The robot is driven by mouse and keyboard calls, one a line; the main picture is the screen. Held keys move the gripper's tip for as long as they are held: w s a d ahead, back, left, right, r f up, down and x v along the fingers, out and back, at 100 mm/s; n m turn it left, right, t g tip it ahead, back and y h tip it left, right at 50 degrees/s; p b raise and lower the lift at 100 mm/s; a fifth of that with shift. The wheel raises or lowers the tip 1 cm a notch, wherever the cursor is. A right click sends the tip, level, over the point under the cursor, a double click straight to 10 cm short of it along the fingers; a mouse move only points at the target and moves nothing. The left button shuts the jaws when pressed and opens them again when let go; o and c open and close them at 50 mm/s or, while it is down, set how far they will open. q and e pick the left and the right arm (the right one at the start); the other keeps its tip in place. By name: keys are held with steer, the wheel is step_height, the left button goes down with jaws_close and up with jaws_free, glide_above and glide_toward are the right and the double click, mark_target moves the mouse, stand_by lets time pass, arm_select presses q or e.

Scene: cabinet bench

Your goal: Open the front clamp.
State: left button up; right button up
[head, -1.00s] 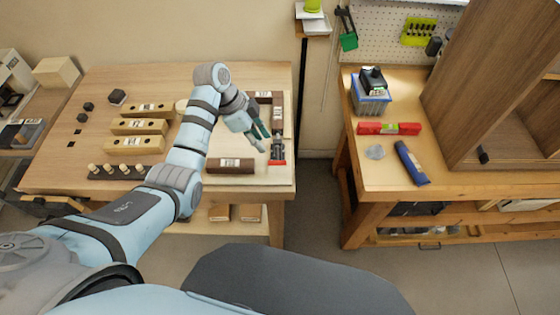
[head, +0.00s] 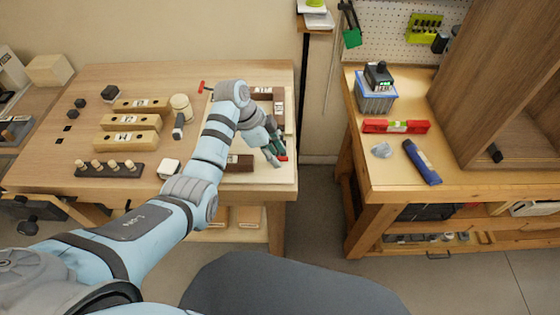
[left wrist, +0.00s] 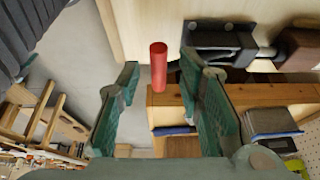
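The front clamp shows in the left wrist view as a dark metal body (left wrist: 218,42) on the pale board, with a red handle (left wrist: 158,68) sticking out beside it. In the head view only a bit of the red handle (head: 283,158) shows at the board's right side; my left gripper hides most of the clamp. My left gripper (head: 275,150) is open at the handle. In the left wrist view its two green fingers (left wrist: 160,95) stand apart, with the handle's end between or just beyond the tips, with no clear contact. My right gripper is not in view.
Dark brown blocks (head: 268,94) lie on the board around the clamp. Another red handle (head: 202,86) shows at its back left corner. Drilled wooden blocks (head: 128,122), a peg rack (head: 110,170) and a mallet (head: 180,106) lie to the left. A second bench (head: 400,175) stands right, across a gap.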

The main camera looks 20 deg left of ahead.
arm_select(q)
steer(key=shift+s+f, duration=0.2)
steer(key=shift+f, duration=0.05)
steer(key=shift+c, duration=1)
steer(key=shift+r, duration=0.1)
steer(key=shift+w+r+p, duration=0.55)
steer(key=shift+r, duration=0.15)
steer(key=shift+c, duration=0.8)
steer(key=shift+r, duration=0.2)
steer(key=shift+c, duration=0.5)
steer(key=shift+r, duration=0.1)
steer(key=shift+w+a+r, duration=0.15)
steer(key=shift+w+r, duration=0.2)
steer(key=shift+r, duration=0.35)
steer(key=shift+c, duration=0.2)
steer(key=shift+w, duration=0.1)
